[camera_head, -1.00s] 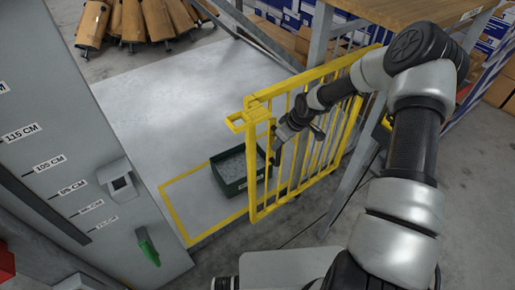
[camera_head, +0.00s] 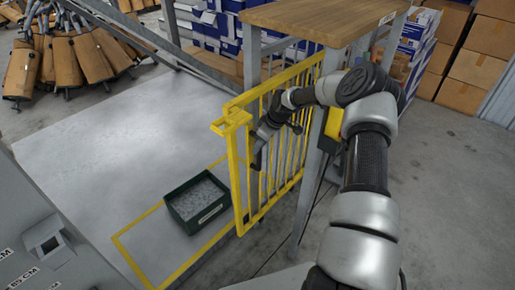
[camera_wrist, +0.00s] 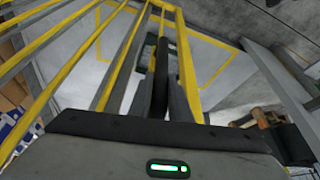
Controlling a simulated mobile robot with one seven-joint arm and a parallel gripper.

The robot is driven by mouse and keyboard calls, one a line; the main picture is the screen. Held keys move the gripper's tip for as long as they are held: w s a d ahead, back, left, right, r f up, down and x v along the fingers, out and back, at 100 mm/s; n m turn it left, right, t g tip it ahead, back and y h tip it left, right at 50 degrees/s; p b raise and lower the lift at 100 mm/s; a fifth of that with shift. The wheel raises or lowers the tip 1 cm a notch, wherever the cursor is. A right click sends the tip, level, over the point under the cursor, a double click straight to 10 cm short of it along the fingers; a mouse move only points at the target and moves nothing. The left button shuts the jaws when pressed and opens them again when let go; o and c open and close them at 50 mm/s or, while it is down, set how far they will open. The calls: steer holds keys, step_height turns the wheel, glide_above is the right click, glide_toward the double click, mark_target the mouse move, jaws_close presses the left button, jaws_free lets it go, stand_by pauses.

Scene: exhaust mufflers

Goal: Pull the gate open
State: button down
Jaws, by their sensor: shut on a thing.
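The yellow barred gate (camera_head: 236,185) stands upright beside the grey floor plate, left of the wooden-topped table in the head view. Its yellow bars also fill much of the wrist view (camera_wrist: 187,70). My gripper (camera_head: 257,158) is at the gate's near, free-end side, at about mid height.
A dark green bin (camera_head: 200,203) of grey pieces sits on the plate left of the gate, inside a yellow floor outline. A wooden-topped table (camera_head: 320,18) with grey legs stands close on the right. A grey cabinet (camera_head: 60,270) is at lower left. Open floor lies right.

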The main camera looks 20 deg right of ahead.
steer(key=c, duration=1.6)
jaws_free()
steer(key=shift+c, duration=0.2)
steer(key=shift+r, duration=0.1)
step_height(320, 180, up, 10)
steer(key=shift+f, duration=0.15)
